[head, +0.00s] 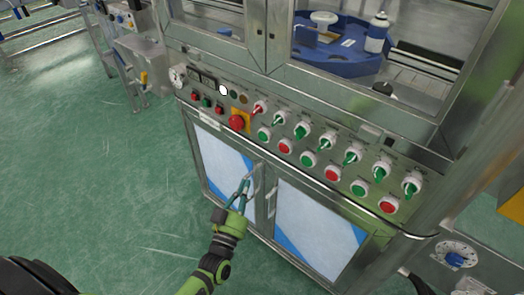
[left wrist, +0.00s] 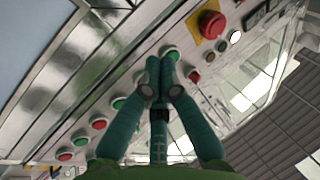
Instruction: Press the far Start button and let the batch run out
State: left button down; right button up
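The control panel on the machine front carries a row of alternating green and red buttons; the green one nearest the emergency stop (head: 264,133) also shows just beyond my fingertips in the left wrist view (left wrist: 170,52). A small green button (head: 206,102) sits between two small red ones at the panel's left end. Labels are too small to read. My left gripper (head: 243,186) is in front of the cabinet doors, below the panel in the head view. Its fingers, also in the left wrist view (left wrist: 160,85), are together and hold nothing visible. My right gripper is not in view.
A red emergency stop (head: 236,123) on a yellow plate stands out left of the button row. Several green-handled switches (head: 301,130) and one red-handled switch (head: 258,108) run above the row. Door handles (head: 271,202) protrude near my gripper. Green floor (head: 110,200) is clear at left.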

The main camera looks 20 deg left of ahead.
aim_at(263, 136)
pick_arm(q)
notch_tip(263, 136, up, 9)
jog(key=s+a+n+t+y+b, duration=0.1)
jog(key=a+n+t+y+b, duration=0.1)
jog(key=n+t+y+b, duration=0.1)
jog(key=shift+a+r+t+y, duration=0.15)
jog(key=shift+a+t+y, duration=0.15)
jog(key=shift+t+y, duration=0.25)
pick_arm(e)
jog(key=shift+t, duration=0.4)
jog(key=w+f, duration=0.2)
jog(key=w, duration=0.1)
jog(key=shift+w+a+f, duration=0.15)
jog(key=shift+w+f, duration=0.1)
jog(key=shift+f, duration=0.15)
pick_arm(q)
jog(key=w+d+b, duration=0.3)
jog(key=w+b, duration=0.1)
jog(key=w, duration=0.4)
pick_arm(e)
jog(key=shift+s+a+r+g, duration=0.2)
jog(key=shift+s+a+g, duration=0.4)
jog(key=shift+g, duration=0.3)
pick_arm(q)
jog(key=shift+w, duration=0.2)
